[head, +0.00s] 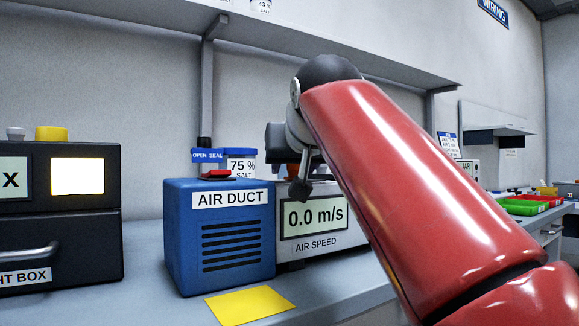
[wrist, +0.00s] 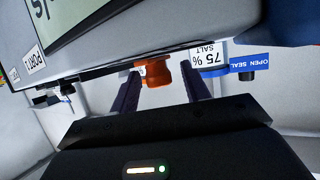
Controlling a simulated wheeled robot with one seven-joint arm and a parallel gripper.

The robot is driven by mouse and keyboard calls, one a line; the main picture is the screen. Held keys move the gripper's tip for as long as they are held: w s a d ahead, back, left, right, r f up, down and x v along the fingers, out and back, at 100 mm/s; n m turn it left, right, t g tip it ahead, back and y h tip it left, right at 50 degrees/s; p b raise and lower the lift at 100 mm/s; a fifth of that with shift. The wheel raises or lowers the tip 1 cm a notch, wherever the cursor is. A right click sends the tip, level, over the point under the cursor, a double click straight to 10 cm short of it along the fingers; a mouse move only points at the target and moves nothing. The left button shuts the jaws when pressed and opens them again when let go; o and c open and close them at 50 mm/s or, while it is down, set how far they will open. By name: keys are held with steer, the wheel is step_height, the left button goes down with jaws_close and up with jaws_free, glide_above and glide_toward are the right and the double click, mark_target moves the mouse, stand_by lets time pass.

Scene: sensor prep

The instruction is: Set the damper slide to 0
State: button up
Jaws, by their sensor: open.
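The blue air duct box (head: 190,240) stands on the bench in the head view. A small red piece (head: 217,174) lies on its top; it looks like the damper slide, but I cannot read any scale on it. The air speed meter (head: 352,238) beside it reads 0.0 m/s. My gripper (head: 303,188) is above the meter's top, right of the duct, mostly hidden by my red arm. In the wrist view my gripper (wrist: 163,82) is open, with an orange knob-like thing (wrist: 156,72) seen between its fingers. I cannot tell whether they touch it.
A 75 % salt jar (head: 241,154) and a blue open seal label (head: 206,155) are behind the duct. A dark light box (head: 60,220) stands at left. A yellow sheet (head: 250,304) lies in front. A shelf (head: 390,67) overhangs the bench.

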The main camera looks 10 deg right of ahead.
jaws_close()
stand_by(0.3)
